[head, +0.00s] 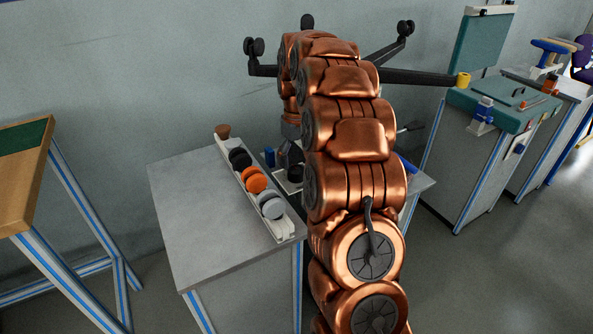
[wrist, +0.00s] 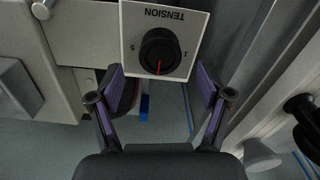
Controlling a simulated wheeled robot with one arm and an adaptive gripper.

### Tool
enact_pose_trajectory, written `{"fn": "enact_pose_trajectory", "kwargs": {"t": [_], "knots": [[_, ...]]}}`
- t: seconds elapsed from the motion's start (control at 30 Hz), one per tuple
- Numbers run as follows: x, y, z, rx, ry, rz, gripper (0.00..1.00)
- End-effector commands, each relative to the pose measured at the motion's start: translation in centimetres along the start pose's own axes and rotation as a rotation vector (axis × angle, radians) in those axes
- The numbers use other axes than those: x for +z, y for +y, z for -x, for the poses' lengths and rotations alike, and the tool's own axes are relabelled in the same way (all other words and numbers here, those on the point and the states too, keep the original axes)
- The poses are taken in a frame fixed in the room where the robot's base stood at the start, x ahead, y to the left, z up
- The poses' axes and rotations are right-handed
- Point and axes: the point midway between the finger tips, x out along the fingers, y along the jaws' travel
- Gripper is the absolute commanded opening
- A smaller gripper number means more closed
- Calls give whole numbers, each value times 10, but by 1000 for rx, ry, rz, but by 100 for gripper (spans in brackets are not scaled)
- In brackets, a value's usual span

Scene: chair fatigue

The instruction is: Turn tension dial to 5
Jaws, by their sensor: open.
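The black tension dial (wrist: 158,50) sits on a white plate (wrist: 132,22) marked TENSION, which appears upside down in the wrist view. A 5 is at the dial's left and a 1 at its right. Its red pointer line points down in the picture, between the two numbers. My gripper (wrist: 161,82) is open and empty, with its purple-padded fingers spread wider than the dial. The fingertips are below the dial in the picture, apart from it. In the head view, my gripper (head: 291,158) is by the bench, partly hidden by my arm.
A grey bench (head: 205,195) carries a white rack (head: 283,230) with black, orange and grey round pieces, close left of my gripper. An upturned chair base (head: 420,77) with casters is behind my arm. Open floor lies at the right.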

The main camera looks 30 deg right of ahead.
Motion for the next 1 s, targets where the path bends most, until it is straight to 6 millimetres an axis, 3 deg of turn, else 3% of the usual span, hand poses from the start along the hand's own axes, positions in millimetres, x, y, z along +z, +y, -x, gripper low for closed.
{"fn": "enact_pose_trajectory", "kwargs": {"t": [0.3, 0.63, 1.0], "knots": [[0, 0, -44, 0, 0, 0, 78], [-1, 0, -49, 1, 2, 0, 78], [-1, 0, -48, 1, 2, 0, 40]]}}
